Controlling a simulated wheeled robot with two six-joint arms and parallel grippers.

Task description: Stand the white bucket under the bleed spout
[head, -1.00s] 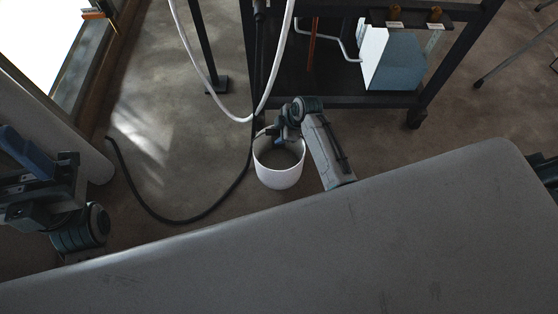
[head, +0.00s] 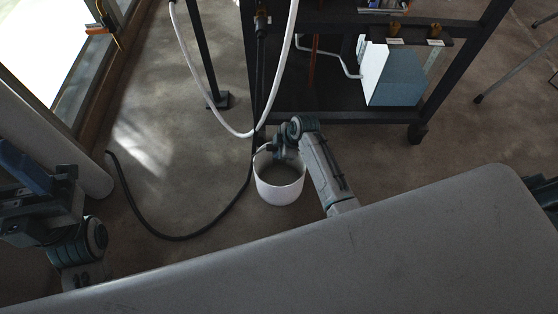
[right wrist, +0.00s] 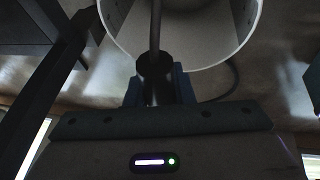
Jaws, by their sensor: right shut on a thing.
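The white bucket (head: 279,192) appears upright at floor level in front of the dark frame, its open mouth facing up. My right gripper (head: 277,148) is at the bucket's far rim. In the right wrist view it (right wrist: 158,82) is shut on a dark grip with a thin rod, apparently the bucket's handle, and the bucket's pale rim (right wrist: 205,68) shows beyond. Whether the bucket touches the floor is unclear. My left gripper (head: 30,175) is at the left edge, away from the bucket; its opening is unclear. Brass fittings (head: 395,31) sit on the frame; I cannot tell which part is the bleed spout.
The dark frame (head: 340,121) holds a blue-and-white box (head: 398,78) on its low shelf. A white hose (head: 210,95) loops down beside it. A black hose (head: 180,238) curves across the floor left of the bucket. Floor farther left is clear.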

